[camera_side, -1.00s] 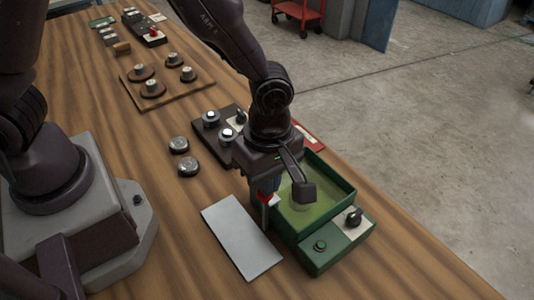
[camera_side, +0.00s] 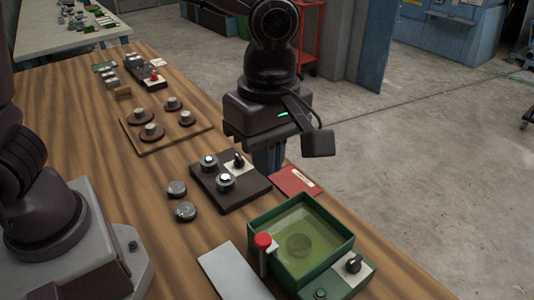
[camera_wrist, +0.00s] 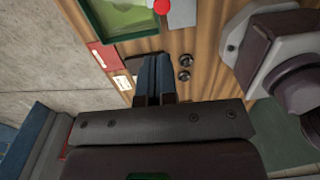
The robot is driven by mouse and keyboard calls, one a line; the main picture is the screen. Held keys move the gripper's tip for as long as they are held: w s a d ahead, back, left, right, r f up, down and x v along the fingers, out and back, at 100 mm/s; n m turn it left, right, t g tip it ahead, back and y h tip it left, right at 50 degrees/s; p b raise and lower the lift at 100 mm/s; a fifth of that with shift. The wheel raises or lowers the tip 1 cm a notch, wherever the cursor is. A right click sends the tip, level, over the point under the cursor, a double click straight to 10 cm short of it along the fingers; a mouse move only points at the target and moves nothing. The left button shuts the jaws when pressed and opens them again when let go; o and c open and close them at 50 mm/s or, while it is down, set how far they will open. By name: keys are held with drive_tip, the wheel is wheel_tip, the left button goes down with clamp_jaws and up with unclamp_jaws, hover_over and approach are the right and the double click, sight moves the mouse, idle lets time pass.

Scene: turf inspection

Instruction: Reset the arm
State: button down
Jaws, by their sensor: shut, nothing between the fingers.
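My gripper (camera_side: 268,160) hangs in the air above the table, past the dark block with knobs, its blue-grey fingers pointing down. In the wrist view the fingers (camera_wrist: 154,80) are together with nothing between them. The green tray (camera_side: 346,234) sits in front of it to the lower right, apart from it. A red-topped peg (camera_side: 263,242) stands at the tray's left side and also shows in the wrist view (camera_wrist: 161,6).
A dark block (camera_side: 247,197) with silver knobs, a red card (camera_side: 297,181), two loose metal discs (camera_side: 185,211) and a pale plate (camera_side: 230,273) lie nearby. A wooden board (camera_side: 140,142) with round pieces is farther back. The concrete floor right of the table is clear.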

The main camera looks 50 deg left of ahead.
idle(0.3)
drive_tip(key=s+a+r+m+t, duration=0.3)
drive_tip(key=s+a+r+m, duration=0.1)
drive_tip(key=a+m, duration=0.4)
drive_tip(key=s+a+r+m+t, duration=0.3)
drive_tip(key=s+a+m, duration=0.3)
drive_tip(key=a+m, duration=0.3)
drive_tip(key=shift+a+r+m, duration=0.25)
drive_tip(key=shift+r+m, duration=0.25)
drive_tip(key=shift+r, duration=0.1)
idle(0.8)
